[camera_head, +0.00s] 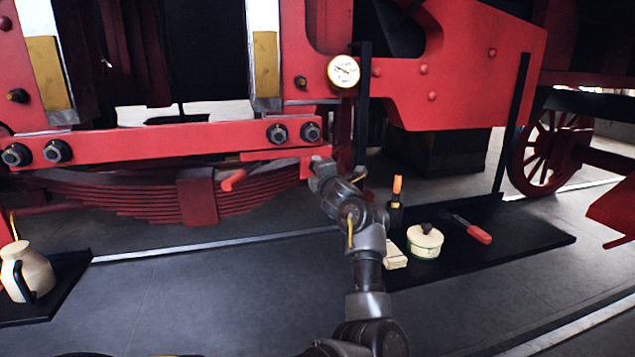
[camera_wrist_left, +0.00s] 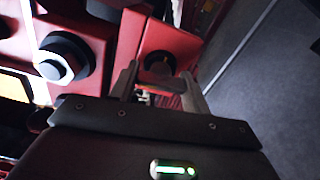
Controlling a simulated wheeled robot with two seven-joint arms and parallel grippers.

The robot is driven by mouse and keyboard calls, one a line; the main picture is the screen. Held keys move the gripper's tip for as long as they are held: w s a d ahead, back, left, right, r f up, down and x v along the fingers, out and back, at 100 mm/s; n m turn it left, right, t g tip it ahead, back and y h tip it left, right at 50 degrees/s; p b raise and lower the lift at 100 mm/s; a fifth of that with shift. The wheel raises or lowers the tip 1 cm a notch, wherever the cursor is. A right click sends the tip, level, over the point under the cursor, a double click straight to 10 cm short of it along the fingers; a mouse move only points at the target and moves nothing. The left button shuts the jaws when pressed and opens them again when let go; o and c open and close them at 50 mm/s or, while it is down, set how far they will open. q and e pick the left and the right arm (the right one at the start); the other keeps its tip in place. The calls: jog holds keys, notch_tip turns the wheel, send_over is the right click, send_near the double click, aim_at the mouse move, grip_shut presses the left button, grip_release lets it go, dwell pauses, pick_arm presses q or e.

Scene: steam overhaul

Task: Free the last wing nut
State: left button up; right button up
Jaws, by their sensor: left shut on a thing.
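My left gripper (camera_head: 318,163) reaches up from the bottom middle to the lower edge of the red frame, just below the right-hand bolt heads. In the left wrist view my left gripper (camera_wrist_left: 159,74) has its two fingers either side of a small pale metal piece (camera_wrist_left: 145,97), which looks like the wing nut. The piece is mostly hidden and its wings cannot be made out. A dark round nut (camera_wrist_left: 158,64) sits on a red plate just beyond the fingertips. In the head view the wing nut is hidden by the gripper. My right gripper is not in view.
A round gauge (camera_head: 343,71) hangs above the gripper, beside a dark upright bar (camera_head: 362,110). Bolt heads (camera_head: 277,134) project from the red beam. A black mat (camera_head: 530,236) holds a white tin (camera_head: 425,241), red-handled tool (camera_head: 470,229) and orange-topped bottle (camera_head: 396,200). A jug (camera_head: 33,270) stands left.

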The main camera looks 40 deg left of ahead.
pick_arm(q)
jog(key=shift+w+d+f+n+b, duration=0.1)
jog(key=shift+f+n+b, duration=0.2)
jog(key=shift+n, duration=0.1)
jog(key=shift+r+n+b, duration=0.15)
jog(key=shift+n+b, duration=0.65)
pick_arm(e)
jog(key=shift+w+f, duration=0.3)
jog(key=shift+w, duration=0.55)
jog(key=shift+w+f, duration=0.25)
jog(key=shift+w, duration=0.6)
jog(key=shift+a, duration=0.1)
pick_arm(q)
jog(key=o, duration=1)
jog(key=shift+r, duration=0.1)
